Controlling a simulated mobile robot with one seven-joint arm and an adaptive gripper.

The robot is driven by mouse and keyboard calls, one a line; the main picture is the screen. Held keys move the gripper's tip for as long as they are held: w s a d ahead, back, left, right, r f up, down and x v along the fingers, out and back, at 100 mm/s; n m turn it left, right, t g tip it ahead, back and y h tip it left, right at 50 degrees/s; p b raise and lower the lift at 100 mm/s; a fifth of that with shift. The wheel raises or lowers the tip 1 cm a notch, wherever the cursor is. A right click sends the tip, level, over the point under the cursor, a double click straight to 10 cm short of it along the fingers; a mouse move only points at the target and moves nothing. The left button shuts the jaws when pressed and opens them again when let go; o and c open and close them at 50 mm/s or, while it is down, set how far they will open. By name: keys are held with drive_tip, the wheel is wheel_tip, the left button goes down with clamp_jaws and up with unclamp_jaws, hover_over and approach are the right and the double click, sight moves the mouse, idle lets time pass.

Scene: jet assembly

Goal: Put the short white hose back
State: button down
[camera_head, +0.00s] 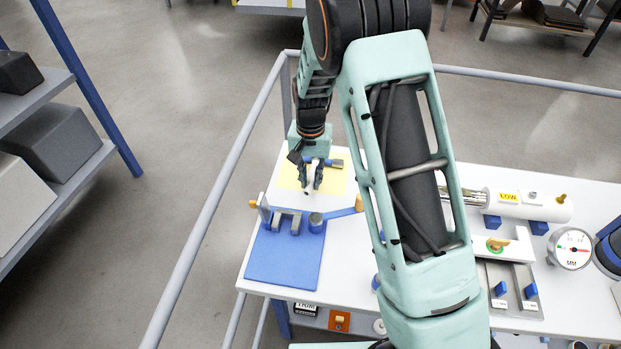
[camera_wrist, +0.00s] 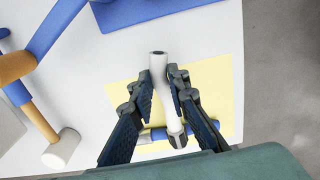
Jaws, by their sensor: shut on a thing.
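The short white hose (camera_wrist: 161,80) is a small white tube with a dark opening at its end. It sits between the fingers of my gripper (camera_wrist: 170,88), which is shut on it. In the head view my gripper (camera_head: 313,178) is over the yellow mat (camera_head: 338,185) near the far left of the table, and the hose (camera_head: 308,190) shows as a small white piece between the fingers. The mat also shows under the hose in the wrist view (camera_wrist: 218,108). The lower part of the hose is partly hidden by the fingers.
A blue-handled tool (camera_wrist: 155,134) lies on the mat behind the hose. A blue fixture (camera_head: 283,262) with grey uprights stands nearer on the white table. A white cylinder (camera_head: 540,207) marked LOW, a gauge (camera_head: 571,248) and blue-handled parts stand right. My arm hides the table's middle.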

drive_tip(key=shift+f, duration=0.1)
drive_tip(key=c, duration=1.8)
unclamp_jaws()
drive_tip(key=shift+c, duration=0.2)
wheel_tip(320, 180, up, 12)
drive_tip(key=shift+b, duration=0.45)
drive_tip(key=shift+d, duration=0.1)
